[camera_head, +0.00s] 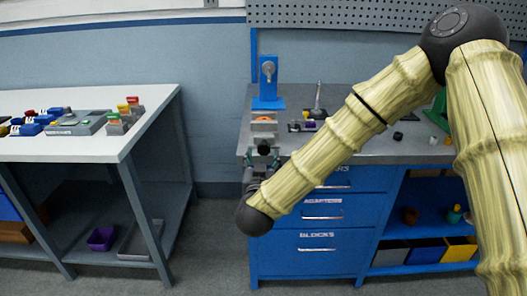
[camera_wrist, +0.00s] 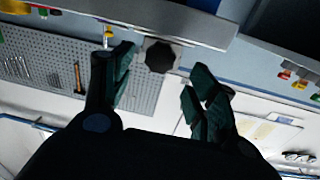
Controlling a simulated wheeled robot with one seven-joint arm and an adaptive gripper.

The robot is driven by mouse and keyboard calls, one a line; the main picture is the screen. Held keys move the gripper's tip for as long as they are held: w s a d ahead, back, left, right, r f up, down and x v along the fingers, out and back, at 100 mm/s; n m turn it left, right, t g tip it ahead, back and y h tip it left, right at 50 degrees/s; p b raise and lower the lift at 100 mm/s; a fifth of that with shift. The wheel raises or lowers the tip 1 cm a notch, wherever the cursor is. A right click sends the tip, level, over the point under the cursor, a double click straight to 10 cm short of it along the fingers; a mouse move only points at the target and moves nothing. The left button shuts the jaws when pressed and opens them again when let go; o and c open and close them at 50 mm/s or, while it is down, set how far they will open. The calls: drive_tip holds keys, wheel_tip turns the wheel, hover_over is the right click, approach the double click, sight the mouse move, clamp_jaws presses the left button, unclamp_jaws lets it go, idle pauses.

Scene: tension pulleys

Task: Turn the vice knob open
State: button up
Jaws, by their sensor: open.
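The vice knob (camera_wrist: 161,56) is a dark, many-sided knob, seen in the wrist view just beyond and between my fingertips. My gripper (camera_wrist: 158,92) is open, with one dark green finger on each side and a gap between them. The knob is not gripped. In the head view the dark knob (camera_head: 264,150) shows at the front edge of the workbench, below the grey vice (camera_head: 263,127). My gripper (camera_head: 262,163) is just below and in front of it there. My arm hides part of the bench front.
A blue stand (camera_head: 268,85) rises behind the vice. The grey workbench (camera_head: 400,148) has blue drawers below and small parts on top. A white table (camera_head: 80,146) with coloured blocks stands to the left, with a floor gap between. A pegboard (camera_head: 345,15) hangs behind.

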sight(263, 150)
drive_tip(key=shift+w+d, duration=0.15)
drive_tip(key=shift+w, duration=2.45)
drive_tip(key=c, duration=1)
